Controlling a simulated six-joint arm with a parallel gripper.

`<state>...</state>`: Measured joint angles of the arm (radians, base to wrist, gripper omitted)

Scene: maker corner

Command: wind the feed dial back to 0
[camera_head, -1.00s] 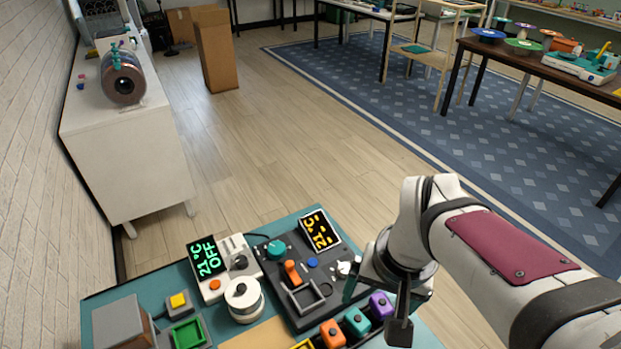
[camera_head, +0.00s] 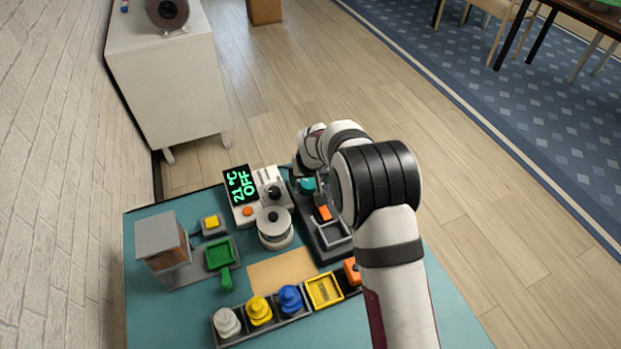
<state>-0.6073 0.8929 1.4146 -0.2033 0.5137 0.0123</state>
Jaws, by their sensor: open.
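The dark machine (camera_head: 325,240) stands on the teal table, partly hidden by my arm. A teal dial (camera_head: 307,185) shows at its far left, beside my gripper, and an orange lever (camera_head: 323,212) sits nearer. My gripper (camera_head: 298,170) is open at the teal dial; its fingers are small and partly hidden, so I cannot tell whether they touch it. A white unit beside it has a black knob (camera_head: 273,191) and a green display (camera_head: 240,185) reading 21 °C OFF. No dial label or 0 mark is legible, so I cannot tell which dial is the feed dial.
A spool-like white cylinder (camera_head: 274,229) stands left of the dark machine. A grey block (camera_head: 163,241), yellow button (camera_head: 212,222) and green tray (camera_head: 221,254) are at left. A front rack holds several coloured pieces, including a blue one (camera_head: 290,298). A tan mat (camera_head: 283,271) lies bare.

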